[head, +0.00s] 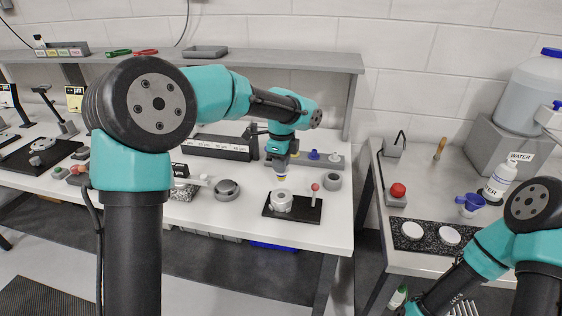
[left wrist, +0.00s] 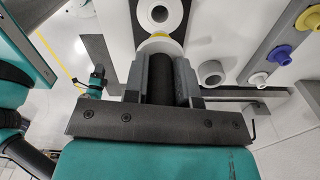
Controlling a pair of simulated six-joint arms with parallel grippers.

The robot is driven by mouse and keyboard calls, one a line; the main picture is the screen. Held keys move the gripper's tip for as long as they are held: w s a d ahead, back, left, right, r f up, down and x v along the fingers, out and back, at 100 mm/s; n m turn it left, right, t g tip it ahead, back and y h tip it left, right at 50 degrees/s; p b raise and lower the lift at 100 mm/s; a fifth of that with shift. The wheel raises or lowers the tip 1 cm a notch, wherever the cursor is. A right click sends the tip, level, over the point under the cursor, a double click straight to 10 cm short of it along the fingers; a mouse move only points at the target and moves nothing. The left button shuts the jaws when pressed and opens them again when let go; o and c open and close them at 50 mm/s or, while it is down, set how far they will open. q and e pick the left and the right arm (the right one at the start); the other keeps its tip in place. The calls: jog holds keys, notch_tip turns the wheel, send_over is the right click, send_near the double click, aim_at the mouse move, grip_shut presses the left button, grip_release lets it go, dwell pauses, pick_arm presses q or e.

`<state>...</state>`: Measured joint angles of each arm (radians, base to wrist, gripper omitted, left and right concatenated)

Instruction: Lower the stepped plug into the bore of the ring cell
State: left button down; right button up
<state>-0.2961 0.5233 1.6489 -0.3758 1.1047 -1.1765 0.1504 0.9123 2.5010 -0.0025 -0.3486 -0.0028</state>
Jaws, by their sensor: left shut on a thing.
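My left gripper (head: 281,170) points down over the ring cell (head: 281,200), a pale round block on a black base plate (head: 310,214). In the left wrist view the fingers (left wrist: 162,75) stand on both sides of the plug's dark cylinder (left wrist: 162,82). A pale round top with a yellow edge shows beyond them. My right gripper is outside the head view.
A rack with coloured plugs (head: 314,155) lies behind. A gap separates this bench from the right one.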

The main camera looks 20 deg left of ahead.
aim_at(281, 177)
pick_arm(q)
jog(key=shift+f, duration=2.9)
jog(key=shift+f, duration=1)
jog(key=c, duration=0.8)
grip_release()
jog(key=shift+c, duration=0.2)
notch_tip(281, 177, up, 17)
jog(key=shift+r, duration=0.2)
